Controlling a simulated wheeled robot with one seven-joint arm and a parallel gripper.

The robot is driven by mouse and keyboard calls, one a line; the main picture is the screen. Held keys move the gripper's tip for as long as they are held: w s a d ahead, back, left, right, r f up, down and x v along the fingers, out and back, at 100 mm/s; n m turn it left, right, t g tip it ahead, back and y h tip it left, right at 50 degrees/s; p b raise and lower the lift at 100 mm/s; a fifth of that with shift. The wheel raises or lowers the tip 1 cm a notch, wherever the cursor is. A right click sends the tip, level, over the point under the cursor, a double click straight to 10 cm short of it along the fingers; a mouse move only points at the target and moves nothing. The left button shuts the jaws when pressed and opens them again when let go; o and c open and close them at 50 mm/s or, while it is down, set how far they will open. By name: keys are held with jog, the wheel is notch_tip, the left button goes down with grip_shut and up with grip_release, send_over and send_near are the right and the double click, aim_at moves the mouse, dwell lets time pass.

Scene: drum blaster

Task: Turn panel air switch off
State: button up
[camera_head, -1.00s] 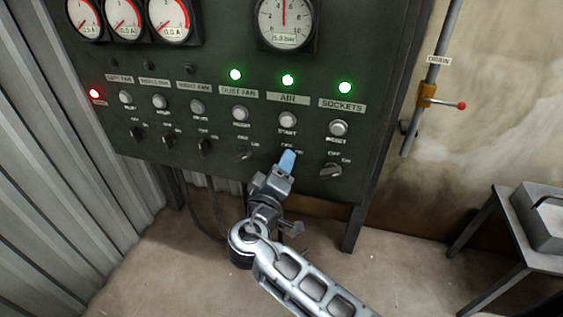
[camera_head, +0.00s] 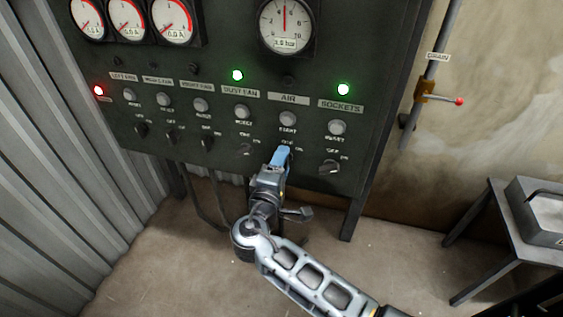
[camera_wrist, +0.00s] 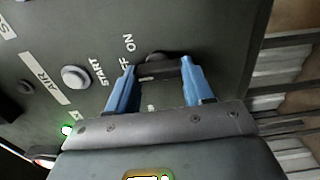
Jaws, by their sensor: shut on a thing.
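The panel air switch (camera_wrist: 158,70) is a dark rotary knob below the START button under the AIR label (camera_head: 288,97). My gripper (camera_head: 282,154) reaches up to it from below, and its blue fingers hide the knob in the head view. In the wrist view my gripper (camera_wrist: 158,78) has one blue finger on each side of the knob, shut on it. OFF and ON are printed around the knob; the OFF is partly covered by a finger. The lamp above the AIR label is dark.
Green lamps glow above DUST FAN (camera_head: 237,75) and SOCKETS (camera_head: 344,89); a red lamp (camera_head: 98,90) glows at the left. The sockets switch (camera_head: 330,167) and dust fan switch (camera_head: 246,150) flank my gripper. A drain valve (camera_head: 425,90) and metal table (camera_head: 490,225) stand right.

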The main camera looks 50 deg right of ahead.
dwell(0.3)
jog(key=o, duration=1)
jog(key=shift+o, duration=0.2)
jog(key=b+v, duration=0.1)
jog(key=v, duration=0.6)
jog(key=shift+a, duration=0.4)
jog(key=shift+s, duration=0.1)
